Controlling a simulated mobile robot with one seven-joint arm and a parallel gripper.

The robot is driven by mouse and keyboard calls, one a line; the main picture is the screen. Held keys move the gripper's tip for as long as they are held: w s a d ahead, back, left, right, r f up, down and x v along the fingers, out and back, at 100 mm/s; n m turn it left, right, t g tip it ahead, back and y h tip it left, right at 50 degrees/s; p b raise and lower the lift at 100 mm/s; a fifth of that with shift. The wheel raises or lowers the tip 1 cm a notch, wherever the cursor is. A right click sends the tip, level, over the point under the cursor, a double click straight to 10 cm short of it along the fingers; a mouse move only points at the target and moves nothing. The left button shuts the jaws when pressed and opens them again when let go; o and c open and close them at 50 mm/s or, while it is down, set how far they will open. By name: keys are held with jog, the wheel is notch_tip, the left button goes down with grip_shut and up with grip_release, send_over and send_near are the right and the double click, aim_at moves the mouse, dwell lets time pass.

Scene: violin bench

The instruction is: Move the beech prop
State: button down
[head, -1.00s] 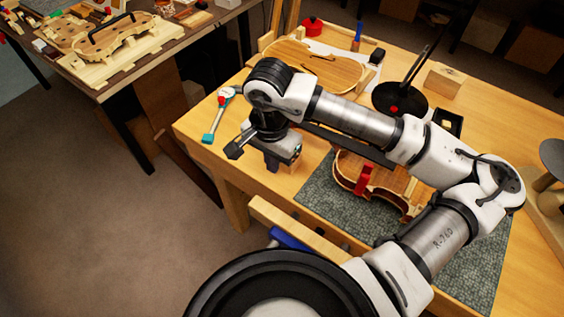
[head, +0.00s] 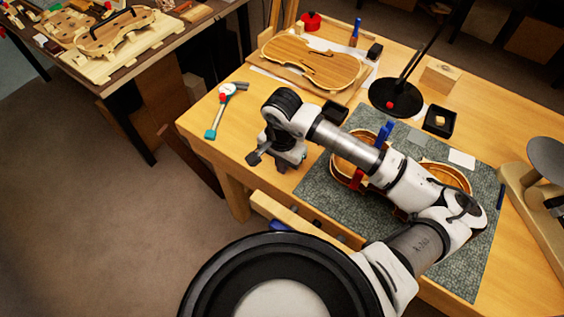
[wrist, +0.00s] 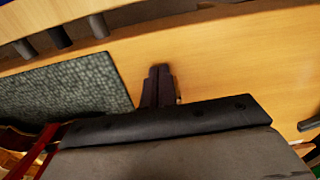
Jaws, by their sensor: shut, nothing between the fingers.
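I cannot tell for certain which piece is the beech prop. A pale wooden block (head: 441,79) stands at the back right of the bench, and a small pale piece (head: 440,120) lies in a black tray (head: 433,131). My gripper (head: 286,166) hangs over the left part of the bench, left of the green mat, far from both. In the wrist view its fingertips (wrist: 160,72) are together and empty, pointing at bare wood beside the mat (wrist: 70,88). My arm partly hides the violin body (head: 345,173) on the mat.
A violin plate (head: 312,66) lies at the back. A black lamp base (head: 396,98) stands left of the tray. A teal-handled tool (head: 225,108) lies at the left edge. Clamps stand on the violin body. Bare bench shows around my gripper.

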jog(key=d+f+b, duration=0.1)
jog(key=b, duration=0.2)
jog(key=shift+w, duration=0.4)
jog(key=w+b, duration=0.1)
jog(key=b, duration=0.1)
jog(key=d+b, duration=0.1)
jog(key=b, duration=0.2)
jog(key=shift+w, duration=0.4)
jog(key=w+d+b, duration=0.2)
jog(key=w+b, duration=0.2)
jog(key=b, duration=0.1)
jog(key=shift+w+d+r, duration=0.25)
jog(key=shift+w+d, duration=0.05)
jog(key=shift+d, duration=0.1)
jog(key=shift+w+d+r, duration=0.2)
jog(key=shift+w, duration=0.05)
